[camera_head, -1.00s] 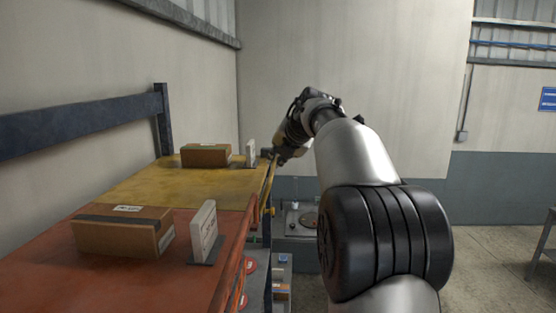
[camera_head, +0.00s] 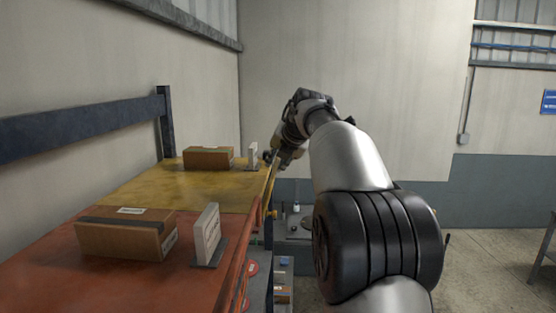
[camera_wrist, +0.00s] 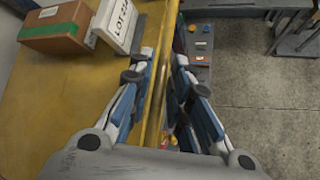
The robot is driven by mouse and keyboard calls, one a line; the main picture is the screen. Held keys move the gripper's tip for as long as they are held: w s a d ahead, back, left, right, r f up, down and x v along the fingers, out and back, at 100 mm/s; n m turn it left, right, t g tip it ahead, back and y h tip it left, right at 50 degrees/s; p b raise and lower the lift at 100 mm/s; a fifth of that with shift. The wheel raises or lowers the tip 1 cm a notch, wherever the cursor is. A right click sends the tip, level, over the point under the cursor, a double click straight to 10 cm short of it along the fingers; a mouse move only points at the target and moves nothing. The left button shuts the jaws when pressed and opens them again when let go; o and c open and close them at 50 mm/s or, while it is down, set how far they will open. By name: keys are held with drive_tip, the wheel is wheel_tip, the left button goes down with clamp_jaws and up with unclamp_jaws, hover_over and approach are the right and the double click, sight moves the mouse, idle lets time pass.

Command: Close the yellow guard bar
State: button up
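The yellow guard bar (camera_wrist: 158,85) runs lengthwise along the right edge of the yellow shelf in the wrist view. In the head view the bar (camera_head: 269,183) is thin and partly hidden by my arm. My gripper (camera_wrist: 163,60) is at the shelf edge, with one finger on each side of the bar. The fingers are apart, and I see gaps beside the bar. In the head view my gripper (camera_head: 271,157) is at the far end of the yellow shelf edge; its fingertips are hard to make out.
The yellow shelf (camera_head: 150,190) holds a brown carton (camera_head: 208,158) and a white lot sign (camera_head: 252,155). The nearer red shelf (camera_head: 120,272) holds another carton (camera_head: 125,235) and sign (camera_head: 207,235). Open concrete floor (camera_wrist: 255,100) lies to the right of the bar.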

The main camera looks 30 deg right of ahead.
drive_tip(key=shift+s+r, duration=0.1)
drive_tip(key=v, duration=1.1)
drive_tip(key=shift+s+r, duration=0.2)
drive_tip(key=shift+s, duration=0.15)
drive_tip(key=shift+c, duration=0.3)
